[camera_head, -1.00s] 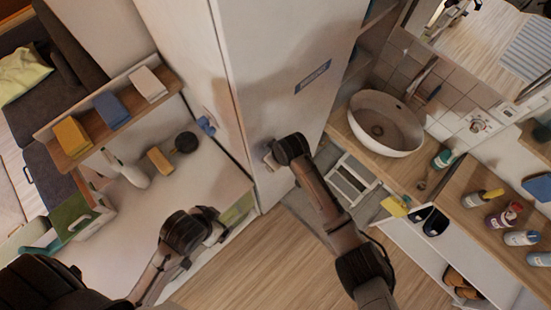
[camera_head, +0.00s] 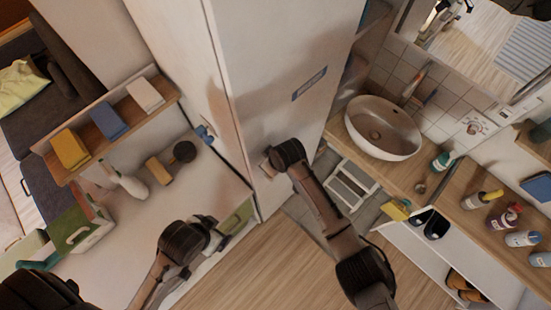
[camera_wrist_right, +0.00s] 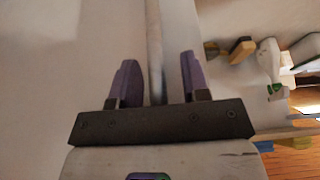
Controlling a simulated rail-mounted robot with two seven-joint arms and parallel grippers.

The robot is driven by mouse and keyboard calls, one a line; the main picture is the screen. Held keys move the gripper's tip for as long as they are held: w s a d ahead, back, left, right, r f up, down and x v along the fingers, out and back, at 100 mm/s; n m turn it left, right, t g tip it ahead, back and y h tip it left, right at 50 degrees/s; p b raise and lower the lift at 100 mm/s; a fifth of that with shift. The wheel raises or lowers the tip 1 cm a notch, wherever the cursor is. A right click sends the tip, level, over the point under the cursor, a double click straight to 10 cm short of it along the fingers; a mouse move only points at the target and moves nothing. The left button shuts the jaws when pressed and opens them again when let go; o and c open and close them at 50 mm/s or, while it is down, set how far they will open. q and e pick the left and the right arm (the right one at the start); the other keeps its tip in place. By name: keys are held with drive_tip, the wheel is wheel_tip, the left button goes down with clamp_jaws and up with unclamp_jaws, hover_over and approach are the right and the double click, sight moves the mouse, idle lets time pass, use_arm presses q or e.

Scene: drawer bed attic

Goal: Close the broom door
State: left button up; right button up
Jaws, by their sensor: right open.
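The broom door (camera_head: 275,60) is the tall white panel with a blue-grey label (camera_head: 309,84) on the cabinet in the middle of the head view. Its left edge runs close along the cabinet side (camera_head: 185,60); I cannot tell whether a gap remains. My right gripper (camera_head: 266,163) is at the lower part of the door by that edge. In the right wrist view it is open (camera_wrist_right: 157,80), with a vertical edge strip (camera_wrist_right: 154,45) between its purple fingers; contact is unclear. My left gripper (camera_head: 218,240) is low at the left, away from the door, its fingers unclear.
A round sink (camera_head: 383,128) and wooden counter stand right of the cabinet. A white step stool (camera_head: 350,185) is on the floor beside the door. A shelf (camera_head: 110,120) with coloured blocks and a white surface with a brush and bottle are at left. Wooden floor is clear in front.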

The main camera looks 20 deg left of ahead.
drive_tip(key=b+v, duration=0.1)
drive_tip(key=v, duration=1.2)
drive_tip(key=shift+d+r, duration=0.1)
